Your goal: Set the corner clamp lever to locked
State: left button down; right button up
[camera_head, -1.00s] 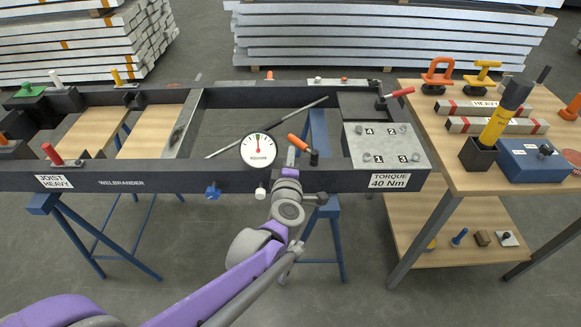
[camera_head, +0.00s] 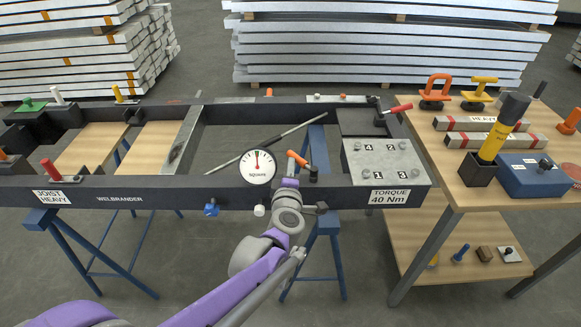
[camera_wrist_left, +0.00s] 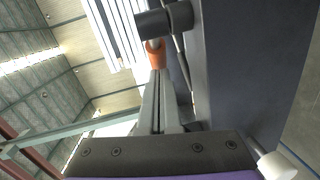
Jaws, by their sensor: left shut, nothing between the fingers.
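An orange-handled lever (camera_head: 297,159) with a dark pivot stands on the near rail of the black frame (camera_head: 150,196), right of the round dial. The handle slants up to the left. A red-handled lever (camera_head: 401,108) sits at the frame's far right corner. No label shows which is the corner clamp lever. My left gripper (camera_head: 291,168) is at the orange lever, partly hidden by my wrist. In the left wrist view its shut fingers (camera_wrist_left: 158,88) point at the orange handle (camera_wrist_left: 155,54), with nothing held; contact is unclear. My right gripper is not in view.
The white dial (camera_head: 258,166) stands just left of my left gripper. A blue knob (camera_head: 211,209) and a white knob (camera_head: 259,211) are on the near rail. A grey bolt plate (camera_head: 385,162) is to the right. A wooden table (camera_head: 470,186) with tools stands beyond it.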

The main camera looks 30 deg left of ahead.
aim_at(297, 159)
pick_arm(q)
jog(key=shift+w+a, duration=0.1)
jog(key=shift+w, duration=0.2)
dwell(0.4)
jog(key=shift+w, duration=1.55)
jog(key=shift+s, duration=0.1)
dwell(1.1)
